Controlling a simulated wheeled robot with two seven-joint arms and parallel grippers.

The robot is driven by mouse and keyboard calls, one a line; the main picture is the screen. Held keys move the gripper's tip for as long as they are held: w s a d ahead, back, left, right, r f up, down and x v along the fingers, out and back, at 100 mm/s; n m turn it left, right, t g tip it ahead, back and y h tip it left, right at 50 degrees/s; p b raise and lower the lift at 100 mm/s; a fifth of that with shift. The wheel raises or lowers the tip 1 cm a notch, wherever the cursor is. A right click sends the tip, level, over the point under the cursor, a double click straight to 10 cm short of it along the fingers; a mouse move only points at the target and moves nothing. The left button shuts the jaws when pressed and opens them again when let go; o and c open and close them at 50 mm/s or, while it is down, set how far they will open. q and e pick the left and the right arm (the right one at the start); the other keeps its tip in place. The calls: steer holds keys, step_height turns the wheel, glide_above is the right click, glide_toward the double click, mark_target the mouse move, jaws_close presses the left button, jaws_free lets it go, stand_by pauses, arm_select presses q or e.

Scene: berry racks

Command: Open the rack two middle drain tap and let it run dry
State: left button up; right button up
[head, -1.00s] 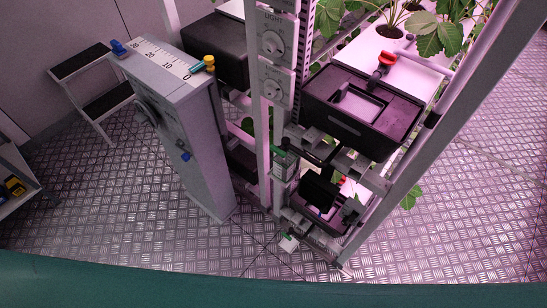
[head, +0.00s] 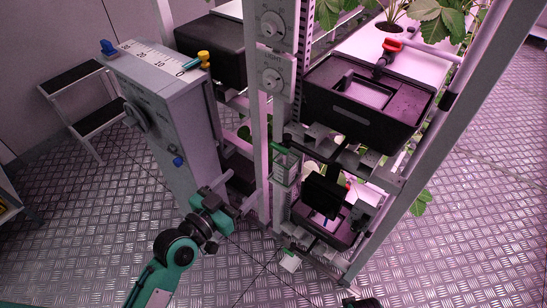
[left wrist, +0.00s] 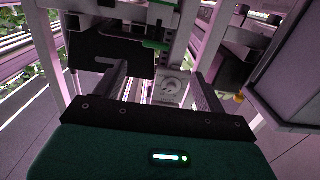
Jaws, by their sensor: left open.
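My left gripper (head: 228,197) reaches in from the lower left, its fingers apart and empty, between the grey cabinet and the rack post. In the left wrist view the two dark fingers (left wrist: 160,90) stand apart with a dial panel visible beyond them. A red-handled tap (head: 392,45) sits above the upper black tank (head: 365,112). Lower on the rack, a small red part (head: 348,186) shows beside a lower black tank (head: 318,224), partly hidden. Green-topped fittings sit on the post (head: 281,150) and near the floor (head: 289,252). Which one is the middle drain tap, I cannot tell.
The grey cabinet (head: 165,95) with a numbered scale, a blue knob and a yellow-and-teal tap (head: 201,60) stands left of the rack. Slanted and upright rack posts (head: 420,150) frame the tanks. A step stool (head: 82,95) is at the far left.

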mark_target(277, 149)
arm_select(q)
steer(key=x, duration=0.4)
steer(key=r+x, duration=0.1)
steer(key=x, duration=0.3)
steer(key=p+x, duration=0.1)
steer(key=x, duration=0.3)
steer(key=shift+w+d+r, duration=0.15)
steer(key=shift+d+r, duration=0.05)
steer(key=shift+d, duration=0.25)
steer(key=shift+w+d, duration=0.25)
steer(key=shift+w, duration=0.1)
arm_select(e)
steer(key=f, duration=0.3)
steer(key=shift+s+d, duration=0.2)
steer(key=shift+s, duration=0.05)
arm_select(q)
steer(key=c, duration=1)
arm_select(e)
steer(key=shift+s, duration=0.1)
